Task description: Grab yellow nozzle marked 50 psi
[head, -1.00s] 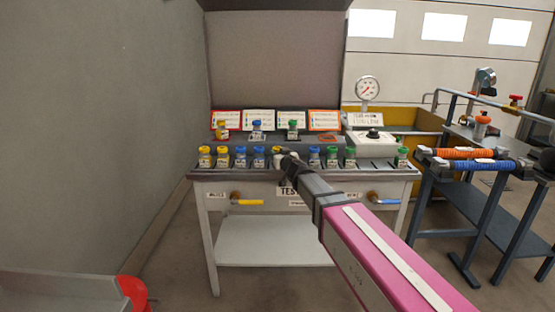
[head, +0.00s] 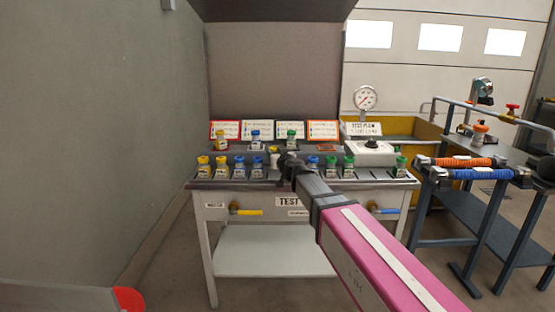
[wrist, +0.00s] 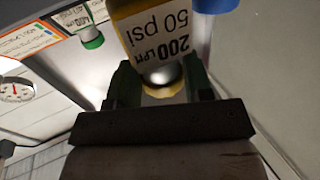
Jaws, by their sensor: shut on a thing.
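The yellow nozzle (wrist: 142,18) fills the top middle of the wrist view. Its white label, upside down there, reads "200 LPM 50 psi". Its rounded metal end sits between my fingers. My gripper (wrist: 162,84) is shut on this nozzle, with one dark green finger on each side. In the head view my gripper (head: 283,160) is at the front row of the test bench, with a pale, yellow-topped piece (head: 274,156) just left of its tip. My arm hides part of the row, and I cannot tell whether the nozzle is clear of the bench.
Other yellow nozzles (head: 203,167), blue nozzles (head: 257,167) and green nozzles (head: 348,166) stand along the bench (head: 260,185). A blue nozzle is close beside the held one in the wrist view (wrist: 215,5). A gauge (head: 366,98) stands at right. Hoses (head: 465,162) lie farther right.

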